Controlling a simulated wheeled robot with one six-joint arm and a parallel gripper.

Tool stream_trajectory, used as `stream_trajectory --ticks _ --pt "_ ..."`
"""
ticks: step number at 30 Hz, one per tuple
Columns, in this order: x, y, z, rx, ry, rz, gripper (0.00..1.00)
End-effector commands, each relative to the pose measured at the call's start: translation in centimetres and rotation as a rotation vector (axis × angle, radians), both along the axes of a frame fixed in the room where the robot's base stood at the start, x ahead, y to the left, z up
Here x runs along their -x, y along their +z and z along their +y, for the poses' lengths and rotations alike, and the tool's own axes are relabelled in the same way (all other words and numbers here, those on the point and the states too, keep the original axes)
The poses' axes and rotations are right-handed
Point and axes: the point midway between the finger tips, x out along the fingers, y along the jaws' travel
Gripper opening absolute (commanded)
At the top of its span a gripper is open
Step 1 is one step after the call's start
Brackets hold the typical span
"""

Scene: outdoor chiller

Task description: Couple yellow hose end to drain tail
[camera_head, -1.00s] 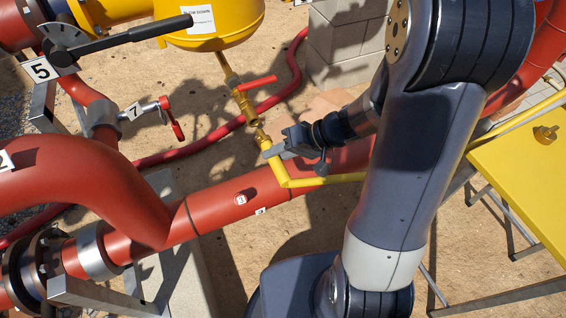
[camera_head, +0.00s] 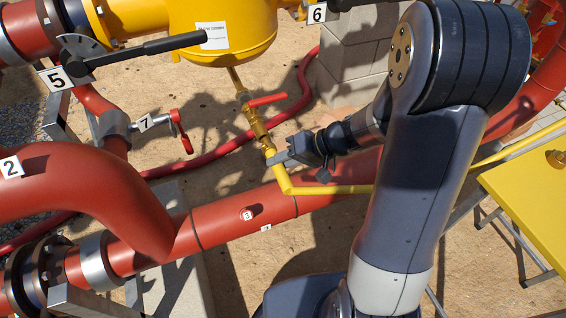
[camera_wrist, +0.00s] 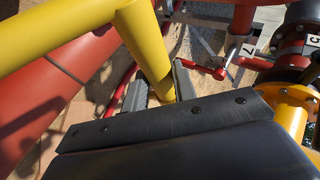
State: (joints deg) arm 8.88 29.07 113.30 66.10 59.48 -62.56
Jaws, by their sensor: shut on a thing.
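The yellow hose (camera_head: 325,189) runs in from the right over the red pipe and bends up to a brass hose end (camera_head: 268,146). The drain tail (camera_head: 256,124) is a brass fitting hanging below the yellow vessel, beside a red lever. The hose end points up at the drain tail, roughly in line with it, and the two look touching or nearly so; I cannot tell if they are joined. My gripper (camera_head: 276,158) is shut on the hose just below its brass end. In the wrist view the yellow hose (camera_wrist: 147,48) passes between my two fingers (camera_wrist: 160,88); the brass end is hidden.
The large red pipe (camera_head: 225,217) runs just below the hose. The yellow vessel (camera_head: 222,30) hangs above. A red hose (camera_head: 222,148) lies on the ground behind. A yellow table (camera_head: 530,215) stands at the right, and grey blocks (camera_head: 345,65) stand behind my arm.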

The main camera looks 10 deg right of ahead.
Motion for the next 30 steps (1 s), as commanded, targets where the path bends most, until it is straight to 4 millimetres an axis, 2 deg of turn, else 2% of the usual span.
stream_trajectory --ticks 11,30 --pt "-1.7 0.0 0.5 -0.001 0.001 -0.001 0.0" --pt "-2.0 0.0 0.6 -0.001 0.001 -0.001 0.0"
